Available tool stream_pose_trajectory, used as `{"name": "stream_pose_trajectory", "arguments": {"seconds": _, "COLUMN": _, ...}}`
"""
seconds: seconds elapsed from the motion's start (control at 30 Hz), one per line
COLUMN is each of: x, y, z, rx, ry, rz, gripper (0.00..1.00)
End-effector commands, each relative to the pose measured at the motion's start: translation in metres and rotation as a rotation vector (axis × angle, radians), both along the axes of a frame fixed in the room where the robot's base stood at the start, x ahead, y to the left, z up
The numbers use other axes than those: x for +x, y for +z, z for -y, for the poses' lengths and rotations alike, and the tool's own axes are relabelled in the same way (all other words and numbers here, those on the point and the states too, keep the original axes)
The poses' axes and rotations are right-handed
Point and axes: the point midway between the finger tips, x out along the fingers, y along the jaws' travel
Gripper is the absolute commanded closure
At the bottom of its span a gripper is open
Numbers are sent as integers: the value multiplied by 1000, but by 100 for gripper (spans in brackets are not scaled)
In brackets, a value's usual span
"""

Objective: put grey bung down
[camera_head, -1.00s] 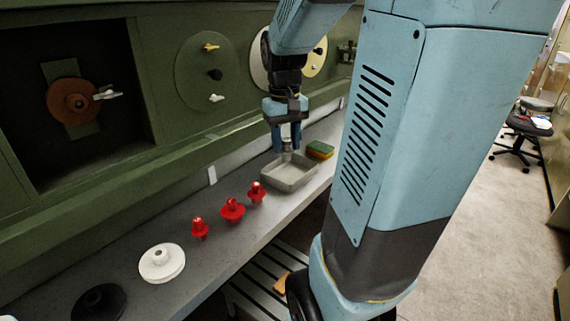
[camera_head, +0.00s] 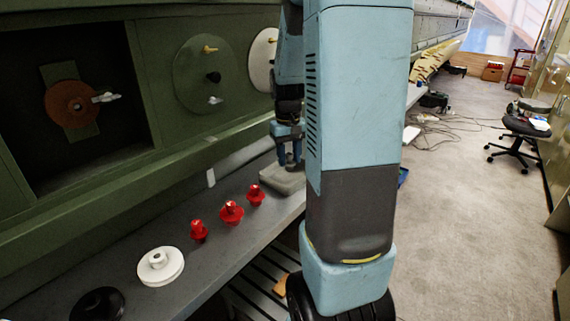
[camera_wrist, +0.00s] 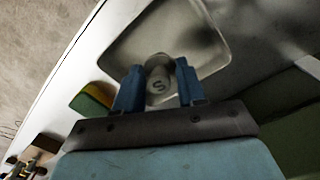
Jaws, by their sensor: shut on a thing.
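My gripper (camera_wrist: 158,92) is shut on the grey bung (camera_wrist: 159,80), a small round-topped piece marked with an S, held between the two blue fingers. In the wrist view the bung is over the near part of the grey tray (camera_wrist: 150,37); I cannot tell whether it touches the tray floor. In the head view my gripper (camera_head: 289,160) points down at the tray (camera_head: 284,182), which is partly hidden by my arm. The bung is hidden or too small to tell there.
Several bungs stand along the shelf: three red ones (camera_head: 231,213), a white disc (camera_head: 161,266) and a black one (camera_head: 98,303). A green and yellow sponge (camera_wrist: 92,100) lies beside the tray. The green fuselage wall (camera_head: 160,60) rises behind the shelf.

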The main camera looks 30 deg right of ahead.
Motion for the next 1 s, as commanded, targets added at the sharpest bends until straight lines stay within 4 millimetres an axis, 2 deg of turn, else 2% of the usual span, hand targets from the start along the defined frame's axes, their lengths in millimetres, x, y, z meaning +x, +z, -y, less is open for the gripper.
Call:
{"name": "stream_pose_trajectory", "arguments": {"seconds": 0.1, "x": -1, "y": -17, "z": -1, "rx": 2, "ry": 0, "rz": -5, "gripper": 92}}
{"name": "stream_pose_trajectory", "arguments": {"seconds": 0.17, "x": -1, "y": -22, "z": -1, "rx": 1, "ry": 0, "rz": -2, "gripper": 92}}
{"name": "stream_pose_trajectory", "arguments": {"seconds": 0.47, "x": -1, "y": -24, "z": -1, "rx": 0, "ry": 1, "rz": -1, "gripper": 92}}
{"name": "stream_pose_trajectory", "arguments": {"seconds": 0.5, "x": -1, "y": -24, "z": -1, "rx": 1, "ry": 1, "rz": -1, "gripper": 59}}
{"name": "stream_pose_trajectory", "arguments": {"seconds": 0.77, "x": -1, "y": -24, "z": -1, "rx": 0, "ry": 2, "rz": -1, "gripper": 35}}
{"name": "stream_pose_trajectory", "arguments": {"seconds": 1.0, "x": 0, "y": -23, "z": -2, "rx": 0, "ry": 2, "rz": -1, "gripper": 35}}
